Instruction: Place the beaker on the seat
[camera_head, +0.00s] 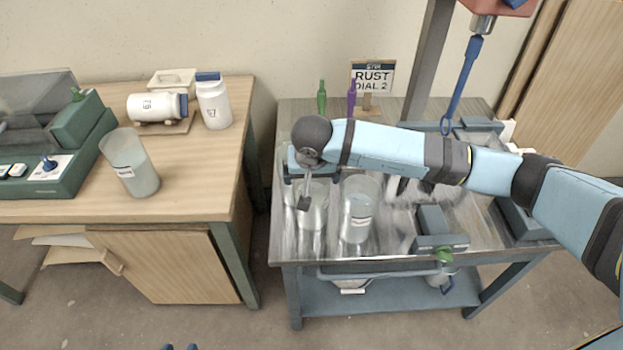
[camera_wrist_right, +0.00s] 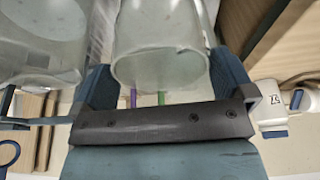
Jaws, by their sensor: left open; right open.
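A clear beaker (camera_head: 315,212) stands at the left end of the metal cart top; it shows between the fingers in the right wrist view (camera_wrist_right: 160,55). My right gripper (camera_head: 311,178) is over this beaker, open, with a finger on each side; I cannot tell whether they touch it. My left gripper (camera_head: 180,347) shows only as fingertips at the bottom edge. I cannot pick out the seat with certainty.
A labelled, milky beaker (camera_head: 135,170) stands on the wooden bench (camera_head: 195,195) near white jars (camera_head: 214,105) and a green machine (camera_head: 70,150). A blue stirring rod (camera_head: 464,85) hangs over the cart.

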